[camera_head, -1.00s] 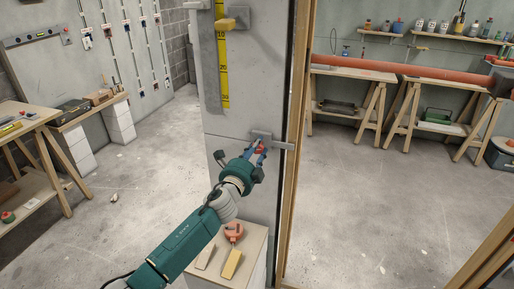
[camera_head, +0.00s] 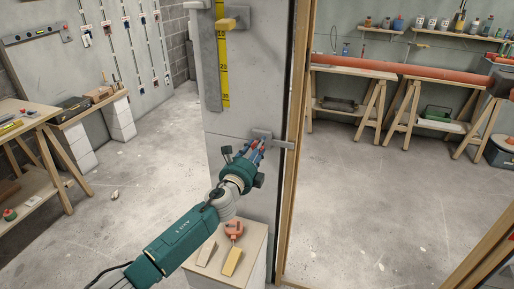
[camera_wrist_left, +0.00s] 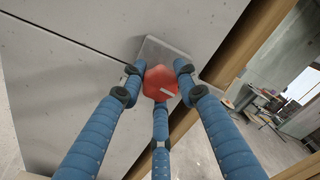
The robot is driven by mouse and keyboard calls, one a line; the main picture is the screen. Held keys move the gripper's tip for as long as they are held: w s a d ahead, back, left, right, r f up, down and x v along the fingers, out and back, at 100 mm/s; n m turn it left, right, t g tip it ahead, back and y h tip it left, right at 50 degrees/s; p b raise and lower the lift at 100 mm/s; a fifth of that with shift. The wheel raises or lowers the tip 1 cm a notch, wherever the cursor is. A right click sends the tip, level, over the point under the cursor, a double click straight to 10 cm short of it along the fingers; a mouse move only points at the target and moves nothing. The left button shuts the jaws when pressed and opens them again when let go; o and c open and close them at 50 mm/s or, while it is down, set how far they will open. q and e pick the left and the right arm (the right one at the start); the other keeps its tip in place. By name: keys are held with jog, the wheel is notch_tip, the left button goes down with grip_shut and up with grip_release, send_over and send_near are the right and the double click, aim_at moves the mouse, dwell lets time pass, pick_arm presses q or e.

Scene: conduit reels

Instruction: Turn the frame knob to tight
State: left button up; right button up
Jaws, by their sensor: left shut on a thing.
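The frame knob is a red faceted knob (camera_wrist_left: 160,82) with a short white mark, in the left wrist view. It sits on a grey metal plate (camera_wrist_left: 165,50) fixed to the concrete pillar beside the wooden frame. My left gripper (camera_wrist_left: 159,88) has its blue fingers closed around the knob, two at the sides and one below. In the head view the left gripper (camera_head: 258,146) reaches up to the plate (camera_head: 262,135), and its fingers mostly hide the knob. The white mark slants slightly down to the right in the wrist view. My right gripper is not in view.
A wooden-topped stand (camera_head: 256,246) below my left arm holds an orange tool (camera_head: 234,229) and two wedges. The wooden frame post (camera_head: 290,190) stands just right of the pillar (camera_head: 240,110). The floor on both sides is mostly clear.

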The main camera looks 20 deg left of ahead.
pick_arm(q)
jog(key=o, duration=1.2)
jog(key=s, duration=1.2)
jog(key=shift+a, duration=0.4)
